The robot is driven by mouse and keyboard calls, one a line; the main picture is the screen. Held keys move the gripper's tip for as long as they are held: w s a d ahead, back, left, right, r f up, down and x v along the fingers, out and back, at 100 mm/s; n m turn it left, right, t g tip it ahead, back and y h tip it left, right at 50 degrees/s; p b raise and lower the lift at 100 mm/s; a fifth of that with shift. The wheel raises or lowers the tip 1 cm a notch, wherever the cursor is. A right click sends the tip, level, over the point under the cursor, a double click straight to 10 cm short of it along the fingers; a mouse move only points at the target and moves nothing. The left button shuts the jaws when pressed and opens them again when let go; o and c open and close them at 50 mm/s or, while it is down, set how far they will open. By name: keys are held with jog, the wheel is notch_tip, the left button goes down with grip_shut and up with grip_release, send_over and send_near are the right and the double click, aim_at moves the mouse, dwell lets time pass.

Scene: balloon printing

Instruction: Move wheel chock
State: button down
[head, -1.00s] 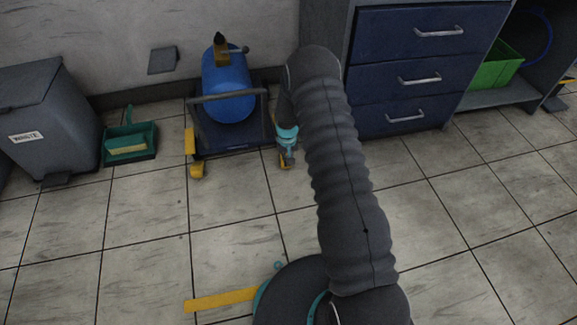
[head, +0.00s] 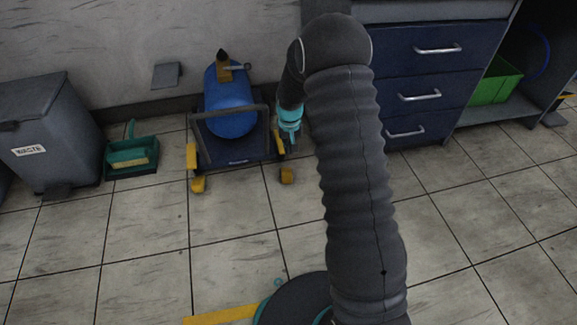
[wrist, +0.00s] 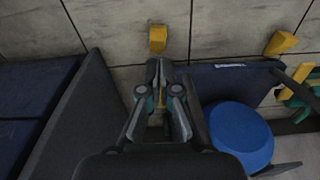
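My gripper (head: 289,137) hangs beside the right side of a dark cart (head: 238,166). In the wrist view its fingers (wrist: 158,66) are drawn together, and I see nothing between the tips. A yellow block (head: 287,176) sits on the floor at the cart's front right corner; in the wrist view this block (wrist: 157,39) is just beyond the fingertips, apart from them. A second yellow block (head: 197,184) is at the front left corner, and it also shows in the wrist view (wrist: 280,42). I cannot tell which yellow part is the wheel chock.
A blue tank (head: 229,108) lies on the cart. A blue drawer cabinet (head: 425,85) stands close on the right. A teal dustpan (head: 130,157) and grey waste bin (head: 45,130) are at left. The tiled floor in front is mostly clear.

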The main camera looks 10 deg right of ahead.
jog(key=s+r+t, duration=0.1)
jog(key=s+r, duration=0.6)
jog(key=r, duration=0.5)
jog(key=s+r+t, duration=0.1)
jog(key=s+r, duration=0.7)
jog(key=r, duration=0.5)
jog(key=s+r+t, duration=0.1)
jog(key=s+r, duration=0.2)
jog(key=s, duration=0.7)
jog(key=s+r+t, duration=0.1)
jog(key=s+r, duration=0.2)
jog(key=s, duration=0.8)
jog(key=shift+s+a+r+t, duration=0.2)
jog(key=shift+a+r+t, duration=0.1)
jog(key=shift+a, duration=0.1)
